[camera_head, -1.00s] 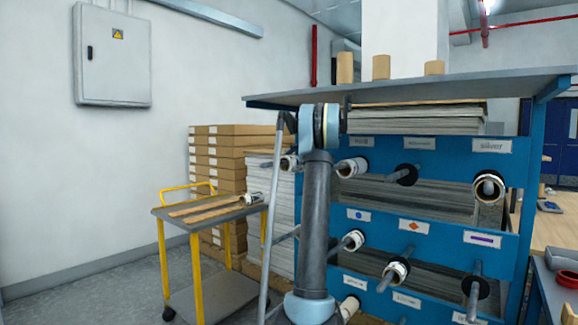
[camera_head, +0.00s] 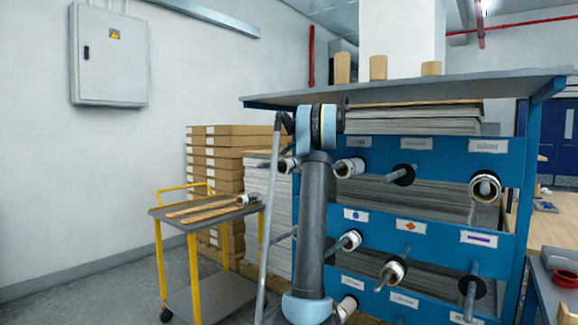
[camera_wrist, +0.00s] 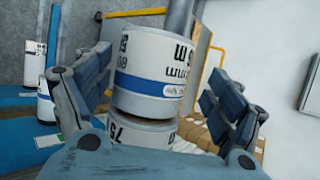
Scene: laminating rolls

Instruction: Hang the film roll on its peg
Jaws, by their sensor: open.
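In the wrist view my gripper (camera_wrist: 158,92) is open, one dark padded finger on each side of a white roll (camera_wrist: 150,58) with a blue band and black print. I cannot tell whether the pads touch it. Another white printed roll (camera_wrist: 145,132) shows just below. In the head view, white rolls sit on several pegs of the blue rack, one at upper right (camera_head: 485,186) and one at upper left (camera_head: 350,167). An upper middle peg (camera_head: 401,173) looks bare. A small roll (camera_head: 243,199) lies on the trolley. My arm hides my gripper there.
A grey trolley (camera_head: 185,208) with yellow legs stands left of my arm. Stacked cartons (camera_head: 222,160) stand behind it. The rack's grey top (camera_head: 450,84) overhangs the pegs and carries several brown cores. The floor at lower left is clear.

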